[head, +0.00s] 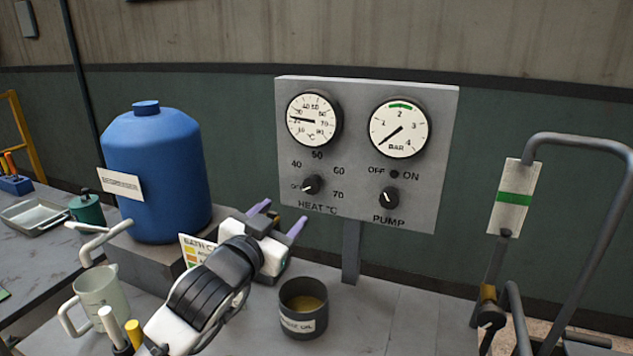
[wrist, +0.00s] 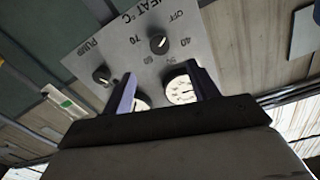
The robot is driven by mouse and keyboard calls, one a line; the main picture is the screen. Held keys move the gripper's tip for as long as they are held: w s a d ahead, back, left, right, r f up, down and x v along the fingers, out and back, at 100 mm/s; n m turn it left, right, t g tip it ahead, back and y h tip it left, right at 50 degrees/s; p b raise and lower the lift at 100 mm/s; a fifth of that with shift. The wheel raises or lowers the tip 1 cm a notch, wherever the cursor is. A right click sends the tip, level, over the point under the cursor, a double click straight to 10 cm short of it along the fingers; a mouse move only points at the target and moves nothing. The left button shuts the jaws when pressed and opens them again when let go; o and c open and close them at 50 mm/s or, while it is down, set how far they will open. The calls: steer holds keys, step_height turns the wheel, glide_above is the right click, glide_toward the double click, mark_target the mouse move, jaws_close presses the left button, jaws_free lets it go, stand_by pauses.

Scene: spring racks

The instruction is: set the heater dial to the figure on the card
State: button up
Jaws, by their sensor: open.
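The heater dial (head: 313,185) is a small black knob on the grey panel (head: 262,75), among the marks OFF, 40, 50, 60 and 70. Its white pointer appears turned to OFF; the dial also shows in the wrist view (wrist: 158,44). The bath card (head: 193,248) stands by the blue tank, partly hidden by my arm; its figure is not readable. My gripper (head: 278,218) is open and empty, its purple fingers below and left of the dial in the head view. In the wrist view the fingers (wrist: 163,85) point towards the panel, apart from the dial.
The panel also bears a temperature gauge (head: 313,120), a bar gauge (head: 399,128) and the pump knob (head: 389,198). A dark oil pot (head: 303,309) stands right of my gripper. A blue tank (head: 155,180) and a jug (head: 97,300) are left. A lever with a green-striped plate (head: 514,198) is right.

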mark_target(310, 188)
steer(key=p+x, duration=0.5)
steer(key=x, duration=0.7)
steer(key=shift+w+d+r+p, duration=0.15)
steer(key=shift+w+p, duration=0.1)
steer(key=shift+p, duration=0.05)
steer(key=shift+w+d, duration=0.15)
steer(key=shift+w, duration=0.3)
steer(key=c, duration=1)
